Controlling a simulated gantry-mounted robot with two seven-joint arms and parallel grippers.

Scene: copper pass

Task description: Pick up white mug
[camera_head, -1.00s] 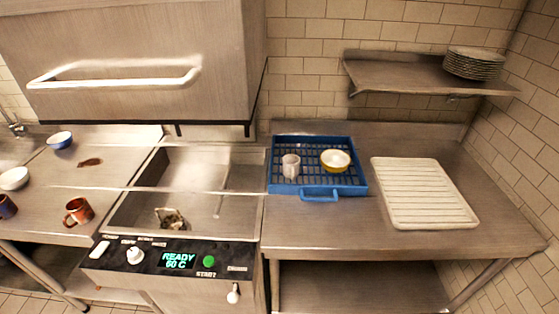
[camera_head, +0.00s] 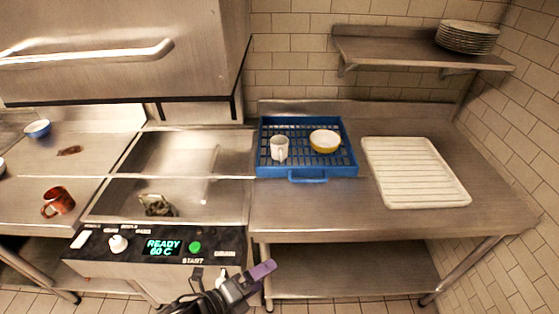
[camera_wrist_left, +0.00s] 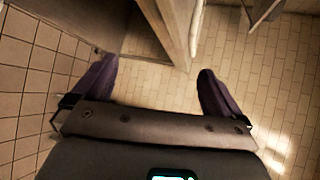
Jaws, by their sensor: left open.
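The white mug (camera_head: 279,148) stands in the left part of the blue rack (camera_head: 308,174), which sits on the steel counter. A yellow and white bowl (camera_head: 325,141) is beside it in the same rack. My left gripper (camera_head: 262,276) is low in front of the machine's panel, well below and in front of the rack. In the left wrist view my left gripper (camera_wrist_left: 155,82) has its two purple fingers wide apart with nothing between them, over the tiled floor. My right gripper is not in view.
A white ribbed tray (camera_head: 414,172) lies right of the rack. Plates (camera_head: 467,37) are stacked on a wall shelf (camera_head: 420,52). The machine's front panel (camera_head: 150,247) reads READY 60 C. An orange-brown mug (camera_head: 58,201) and a blue bowl (camera_head: 38,128) stand on the left counter.

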